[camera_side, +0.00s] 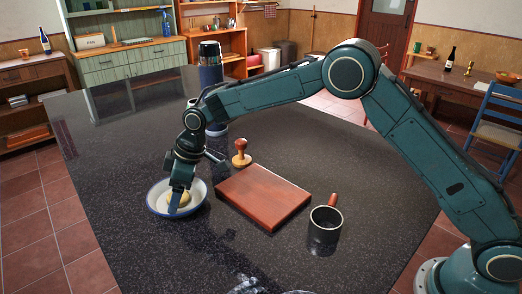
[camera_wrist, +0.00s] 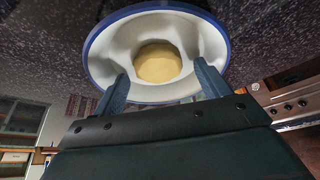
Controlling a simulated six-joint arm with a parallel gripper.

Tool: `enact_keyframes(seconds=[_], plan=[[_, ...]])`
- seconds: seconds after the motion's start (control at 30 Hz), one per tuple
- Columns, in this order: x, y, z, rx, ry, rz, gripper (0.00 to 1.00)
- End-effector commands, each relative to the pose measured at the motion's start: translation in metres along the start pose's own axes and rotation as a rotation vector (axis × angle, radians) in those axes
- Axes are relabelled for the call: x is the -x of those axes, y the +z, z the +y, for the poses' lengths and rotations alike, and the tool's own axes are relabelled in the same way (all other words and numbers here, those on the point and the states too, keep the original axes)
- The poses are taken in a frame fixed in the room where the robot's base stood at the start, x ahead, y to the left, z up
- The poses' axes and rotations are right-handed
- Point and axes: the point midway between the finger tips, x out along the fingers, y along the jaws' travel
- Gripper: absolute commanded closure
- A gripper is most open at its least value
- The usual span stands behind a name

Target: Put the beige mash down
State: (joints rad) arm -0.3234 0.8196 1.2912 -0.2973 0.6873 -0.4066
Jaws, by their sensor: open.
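The beige mash (camera_side: 184,198) is a small rounded lump inside a white bowl with a blue rim (camera_side: 153,203), which stands on the dark speckled table. In the wrist view the mash (camera_wrist: 159,62) sits in the middle of the bowl (camera_wrist: 113,38). My gripper (camera_side: 177,204) points down into the bowl at the mash in the side view. In the wrist view my gripper (camera_wrist: 161,82) has its two fingers apart, one on each side below the mash, with a gap between them and it. Part of the mash is hidden behind the gripper in the side view.
A reddish wooden board (camera_side: 262,196) lies right of the bowl. A wooden-handled stamp-like tool (camera_side: 241,155) stands behind it, and a dark mug (camera_side: 325,228) stands at its right. A tall dark flask (camera_side: 210,72) stands farther back. The table's left part (camera_side: 105,150) is clear.

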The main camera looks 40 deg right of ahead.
Motion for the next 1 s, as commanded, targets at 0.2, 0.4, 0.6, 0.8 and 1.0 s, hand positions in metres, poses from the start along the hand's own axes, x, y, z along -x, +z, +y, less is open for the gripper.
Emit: enact_keyframes(seconds=[0.2, 0.4, 0.6, 0.8, 1.0], plan=[[0.002, -0.001, 0.0, 0.0, 0.0, 0.0, 0.24], [0.016, -0.002, 0.001, 0.0, 0.001, 0.002, 0.24], [0.043, -0.002, 0.001, 0.0, 0.002, 0.002, 0.24], [0.076, -0.002, 0.001, 0.001, 0.002, 0.003, 0.24], [0.105, -0.002, 0.001, 0.0, 0.001, 0.002, 0.24]])
